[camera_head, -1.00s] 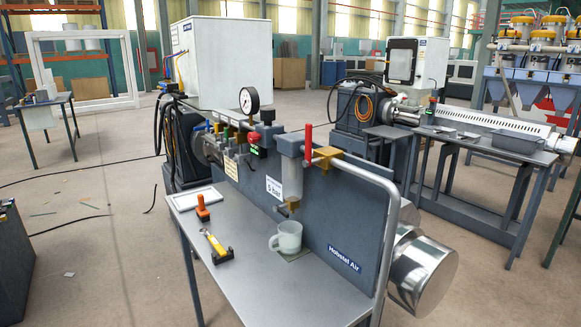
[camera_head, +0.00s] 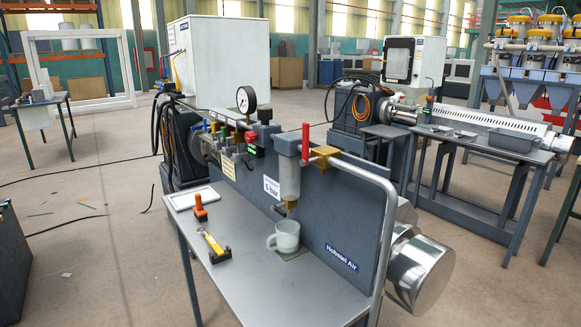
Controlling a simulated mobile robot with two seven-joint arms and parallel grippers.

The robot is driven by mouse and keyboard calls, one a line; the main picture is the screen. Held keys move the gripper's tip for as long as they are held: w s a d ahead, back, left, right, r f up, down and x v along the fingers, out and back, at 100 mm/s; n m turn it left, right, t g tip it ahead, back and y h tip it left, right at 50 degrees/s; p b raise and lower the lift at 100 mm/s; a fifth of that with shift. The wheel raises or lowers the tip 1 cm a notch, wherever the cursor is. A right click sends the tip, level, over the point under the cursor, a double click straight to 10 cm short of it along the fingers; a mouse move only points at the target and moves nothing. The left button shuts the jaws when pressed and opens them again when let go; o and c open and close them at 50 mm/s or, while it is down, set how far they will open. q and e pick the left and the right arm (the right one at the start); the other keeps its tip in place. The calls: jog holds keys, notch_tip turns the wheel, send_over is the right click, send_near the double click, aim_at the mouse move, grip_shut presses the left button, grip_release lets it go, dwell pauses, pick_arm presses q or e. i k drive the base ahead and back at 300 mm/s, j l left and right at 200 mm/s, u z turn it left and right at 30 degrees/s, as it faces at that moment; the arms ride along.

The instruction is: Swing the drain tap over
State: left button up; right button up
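The air unit's upright panel (camera_head: 335,225) stands along the grey bench. A clear filter bowl (camera_head: 289,180) hangs on it, with a small brass drain tap (camera_head: 289,206) at its bottom. A pale mug (camera_head: 285,237) stands on the bench below the tap. A red lever (camera_head: 305,142) stands upright on the brass valve (camera_head: 325,152) right of the bowl. The exact angle of the drain tap is too small to tell. Neither of my grippers shows in the head view.
A pressure gauge (camera_head: 246,100) and several valves sit left of the bowl. An orange-handled tool (camera_head: 200,207), a yellow tool (camera_head: 213,245) and a white tray (camera_head: 193,198) lie on the bench (camera_head: 240,290). A bent pipe (camera_head: 375,185) and a shiny cylinder (camera_head: 420,270) are at the right. The bench front is clear.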

aim_at(274, 208)
jog(key=i+j+z, duration=0.35)
jog(key=i+j, duration=0.15)
jog(key=j, duration=0.25)
jog(key=k+j+u, duration=0.15)
jog(key=j, duration=0.25)
jog(key=k+j+u, duration=0.2)
jog(key=j, duration=0.25)
jog(key=i+j+u, duration=0.2)
jog(key=j, duration=0.2)
jog(key=j+u, duration=0.15)
jog(key=j, duration=0.3)
jog(key=i+j+u, duration=0.2)
jog(key=j, duration=0.2)
